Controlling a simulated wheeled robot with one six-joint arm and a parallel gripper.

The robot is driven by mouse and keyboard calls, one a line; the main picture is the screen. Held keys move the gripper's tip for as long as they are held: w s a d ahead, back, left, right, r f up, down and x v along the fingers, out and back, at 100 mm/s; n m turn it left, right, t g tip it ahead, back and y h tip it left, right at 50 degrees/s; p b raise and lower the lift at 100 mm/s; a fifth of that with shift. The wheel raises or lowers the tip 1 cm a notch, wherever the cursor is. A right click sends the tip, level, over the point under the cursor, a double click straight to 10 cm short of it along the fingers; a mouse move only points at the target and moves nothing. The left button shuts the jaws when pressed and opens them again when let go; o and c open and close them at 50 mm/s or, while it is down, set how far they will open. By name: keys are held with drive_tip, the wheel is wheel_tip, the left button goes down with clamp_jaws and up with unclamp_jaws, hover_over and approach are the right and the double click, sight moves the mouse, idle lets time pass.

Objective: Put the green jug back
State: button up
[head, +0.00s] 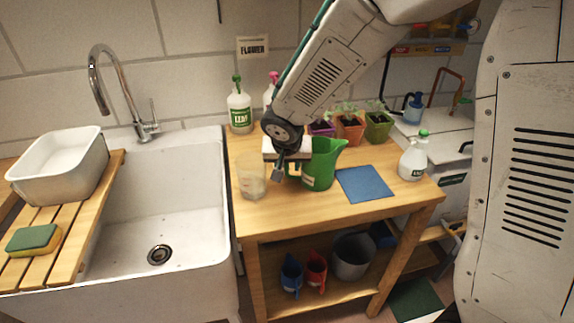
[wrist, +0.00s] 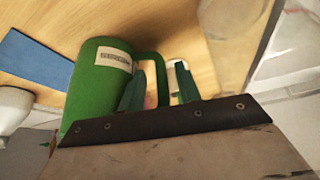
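The green jug (head: 322,165) stands on the wooden table, just left of a blue mat (head: 365,185). In the wrist view the jug (wrist: 98,85) shows a white label and its handle (wrist: 163,88). My gripper (head: 283,172) is at the jug's handle side. In the wrist view my gripper (wrist: 159,88) is open, its two green fingers apart with the handle showing between them. I cannot tell whether either finger touches it. The lower part of the jug in the wrist view is hidden by my gripper body.
A clear beaker (head: 252,184) stands close left of my gripper. A white spray bottle (head: 413,158) stands at the right and potted seedlings (head: 350,128) at the back. On the lower shelf are a blue jug (head: 291,274), a red jug (head: 316,270) and a grey bucket (head: 353,257).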

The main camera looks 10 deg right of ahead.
drive_tip(key=v, duration=1.2)
drive_tip(key=s+d+r+g, duration=0.2)
drive_tip(key=s+d+r, duration=0.3)
drive_tip(key=s+d, duration=0.55)
drive_tip(key=s+d+n+g+y, duration=0.1)
drive_tip(key=s+d+n, duration=0.1)
drive_tip(key=s, duration=1.4)
drive_tip(key=shift+d+n+g, duration=0.3)
drive_tip(key=shift+d+g, duration=0.1)
drive_tip(key=shift+d, duration=0.3)
